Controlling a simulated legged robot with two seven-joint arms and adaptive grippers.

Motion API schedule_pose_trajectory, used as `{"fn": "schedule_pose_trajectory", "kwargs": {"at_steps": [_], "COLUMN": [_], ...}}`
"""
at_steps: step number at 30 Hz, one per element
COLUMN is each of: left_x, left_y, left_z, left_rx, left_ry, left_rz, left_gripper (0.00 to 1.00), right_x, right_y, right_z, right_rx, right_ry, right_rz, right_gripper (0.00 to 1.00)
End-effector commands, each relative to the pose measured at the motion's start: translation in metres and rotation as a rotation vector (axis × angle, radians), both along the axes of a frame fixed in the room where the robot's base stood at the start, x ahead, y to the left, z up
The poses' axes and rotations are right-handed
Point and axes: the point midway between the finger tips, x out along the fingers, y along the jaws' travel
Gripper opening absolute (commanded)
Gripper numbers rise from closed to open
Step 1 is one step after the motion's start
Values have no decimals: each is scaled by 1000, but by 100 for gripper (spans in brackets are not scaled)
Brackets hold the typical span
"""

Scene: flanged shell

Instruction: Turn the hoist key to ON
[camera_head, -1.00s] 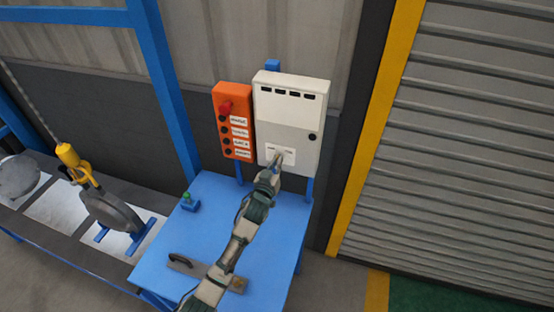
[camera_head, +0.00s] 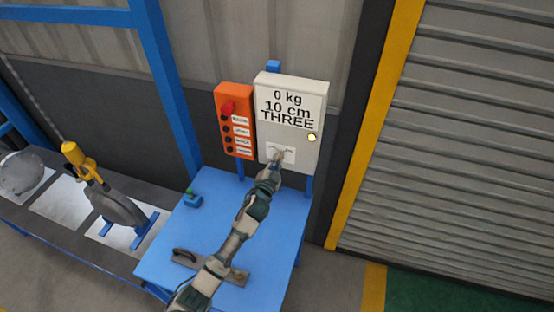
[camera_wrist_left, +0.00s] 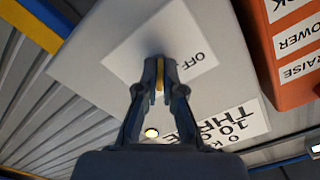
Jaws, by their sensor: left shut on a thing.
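The pale control box (camera_head: 290,110) stands behind the blue table. It shows "0 kg 10 cm THREE" in black, and a round lamp (camera_head: 312,138) on it is lit yellow. A white key plate (camera_wrist_left: 160,38) on its face shows the word OFF; any other marking is hidden by my fingers. My left gripper (camera_head: 275,160) is at this plate. In the left wrist view it is shut on the yellowish hoist key (camera_wrist_left: 159,76), which shows only as a sliver between the fingers. My right gripper is not in view.
An orange button box (camera_head: 234,122) with a red knob is just left of the control box. The blue table (camera_head: 160,250) carries a handled flat tool (camera_head: 183,257) and a small blue-green item (camera_head: 192,199). A yellow hoist hook (camera_head: 80,162) hangs at left.

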Motion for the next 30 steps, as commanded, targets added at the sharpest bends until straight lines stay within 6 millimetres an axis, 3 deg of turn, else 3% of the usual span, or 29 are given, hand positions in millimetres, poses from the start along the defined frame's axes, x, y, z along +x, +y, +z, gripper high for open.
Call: {"fn": "schedule_pose_trajectory", "kwargs": {"at_steps": [22, 25, 30], "left_x": [0, 0, -1], "left_y": [-1, -1, -1], "left_z": [-2, -2, 0], "left_rx": [84, 84, 83], "left_ry": [-23, -24, -26], "left_rz": [-2, -1, -1], "left_gripper": [0, 29, 31], "right_x": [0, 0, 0], "right_y": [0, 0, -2], "right_z": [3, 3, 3], "right_rx": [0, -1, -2], "right_ry": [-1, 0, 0], "right_rz": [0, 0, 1], "right_gripper": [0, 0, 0]}}
